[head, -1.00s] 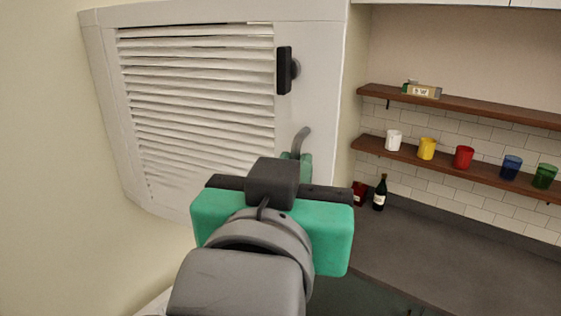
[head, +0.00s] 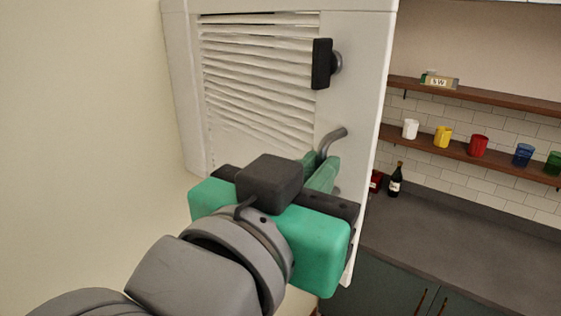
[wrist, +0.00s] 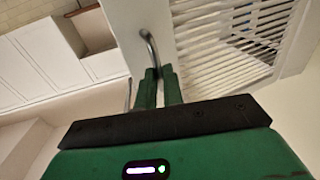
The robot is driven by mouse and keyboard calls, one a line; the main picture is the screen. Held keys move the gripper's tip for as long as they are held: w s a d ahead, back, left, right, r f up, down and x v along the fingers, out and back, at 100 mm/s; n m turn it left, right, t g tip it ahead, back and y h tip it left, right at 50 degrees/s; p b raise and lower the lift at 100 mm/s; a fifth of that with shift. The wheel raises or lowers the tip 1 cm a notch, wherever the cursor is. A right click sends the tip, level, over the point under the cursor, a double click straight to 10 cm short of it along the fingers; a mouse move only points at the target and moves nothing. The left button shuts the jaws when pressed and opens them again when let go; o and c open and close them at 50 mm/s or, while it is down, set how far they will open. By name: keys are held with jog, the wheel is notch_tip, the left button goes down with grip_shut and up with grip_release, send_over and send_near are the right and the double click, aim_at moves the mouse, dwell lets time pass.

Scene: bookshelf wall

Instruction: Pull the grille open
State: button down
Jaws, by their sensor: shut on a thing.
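The grille (head: 262,85) is a white framed panel with slats, standing at an angle from the cream wall in the head view. A bent grey bar handle (head: 333,138) is on its right frame, with a black latch knob (head: 321,64) above it. My green gripper (head: 322,172) is shut on the handle, its fingers close together around the bar. In the wrist view the fingers (wrist: 159,76) meet the handle (wrist: 149,46), and the grille's slats (wrist: 225,38) show to the right. The handle's lower part is partly hidden by the fingers.
To the right, two brown shelves (head: 480,100) hold a small box (head: 438,81) and several coloured mugs. A dark bottle (head: 396,180) stands on the grey counter (head: 450,225) behind the grille's right edge. A plain wall (head: 80,130) is at the left.

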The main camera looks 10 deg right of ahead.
jog(key=shift+w+a, duration=0.15)
jog(key=shift+a, duration=0.05)
jog(key=c, duration=1.5)
grip_release()
jog(key=shift+c, duration=0.2)
jog(key=b+v, duration=0.2)
jog(key=v, duration=0.5)
jog(key=shift+s+a, duration=0.2)
jog(key=shift+s, duration=0.15)
jog(key=a+n+t+y, duration=0.1)
jog(key=n+t+y, duration=0.1)
jog(key=t+y, duration=0.1)
jog(key=a+f+n+t+y, duration=0.1)
jog(key=n+t+y, duration=0.2)
jog(key=t+y, duration=0.1)
jog(key=a+n+t+y, duration=0.1)
jog(key=n+t+y, duration=0.2)
jog(key=t+y, duration=0.1)
jog(key=shift+a+f+y, duration=0.2)
jog(key=shift+a+y, duration=0.2)
jog(key=shift+y, duration=0.1)
